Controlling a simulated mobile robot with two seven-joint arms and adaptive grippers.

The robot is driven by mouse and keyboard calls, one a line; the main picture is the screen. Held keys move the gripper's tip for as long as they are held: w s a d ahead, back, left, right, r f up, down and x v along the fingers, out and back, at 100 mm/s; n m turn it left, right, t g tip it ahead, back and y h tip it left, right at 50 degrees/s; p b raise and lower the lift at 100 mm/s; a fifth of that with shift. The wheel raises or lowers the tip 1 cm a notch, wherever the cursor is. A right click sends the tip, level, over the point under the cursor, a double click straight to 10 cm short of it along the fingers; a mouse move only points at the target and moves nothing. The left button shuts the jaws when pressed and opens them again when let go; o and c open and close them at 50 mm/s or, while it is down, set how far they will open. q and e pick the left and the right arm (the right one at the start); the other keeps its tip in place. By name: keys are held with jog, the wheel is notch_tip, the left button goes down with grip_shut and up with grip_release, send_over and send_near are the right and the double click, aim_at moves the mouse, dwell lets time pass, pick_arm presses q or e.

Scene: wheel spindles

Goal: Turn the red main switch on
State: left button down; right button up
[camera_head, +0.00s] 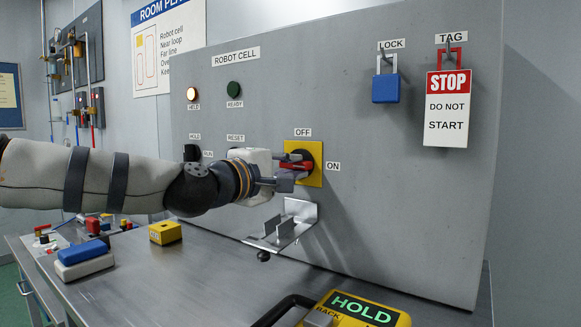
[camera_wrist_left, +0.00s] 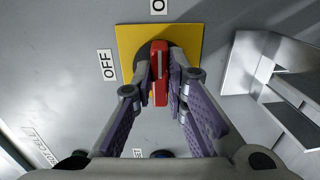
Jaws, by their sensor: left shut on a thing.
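The red main switch (camera_head: 299,163) sits on a yellow square plate (camera_head: 316,148) on the grey panel. An OFF label (camera_head: 303,132) is above the plate and an ON label (camera_head: 333,166) is to its right. My left gripper (camera_head: 287,177) is shut on the red handle, one finger on each side. The left wrist view shows the handle (camera_wrist_left: 160,80) between the fingers (camera_wrist_left: 161,88). The handle lies roughly horizontal in the head view, in line with ON; the gripper partly hides it. My right gripper is not in view.
The HELD lamp (camera_head: 192,94) glows and the READY lamp (camera_head: 234,89) is dark green. A metal bracket (camera_head: 300,212) juts out below the switch. A blue padlock (camera_head: 386,88) and STOP tag (camera_head: 446,110) hang right. A yellow HOLD device (camera_head: 388,316) is in front.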

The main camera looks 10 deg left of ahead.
pick_arm(q)
jog(key=c, duration=1.6)
grip_release()
jog(key=v, duration=1.2)
